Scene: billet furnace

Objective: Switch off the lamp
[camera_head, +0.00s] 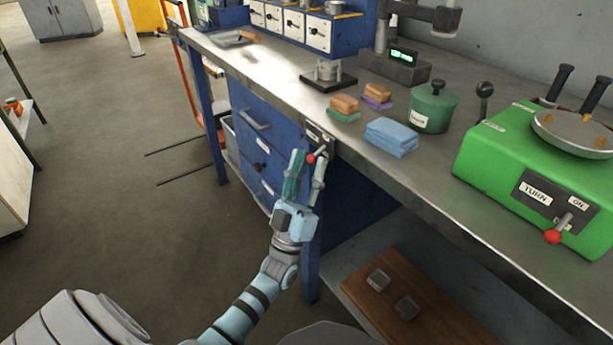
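A small lever switch with a red knob (311,158) is mounted on a dark plate (319,138) on the front edge of the metal workbench (440,190). My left gripper (308,160) points up at this switch, with its fingers apart on either side of the red knob. The knob is close to the left finger; I cannot tell whether they touch. No lamp can be clearly made out. My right gripper is not in view.
A green machine (510,160) labelled TURN and ON has another red-knobbed lever (553,236) at the right. A green pot (432,108), blue cloths (391,137) and sponges (344,104) lie on the bench. Blue drawers (256,150) are below it.

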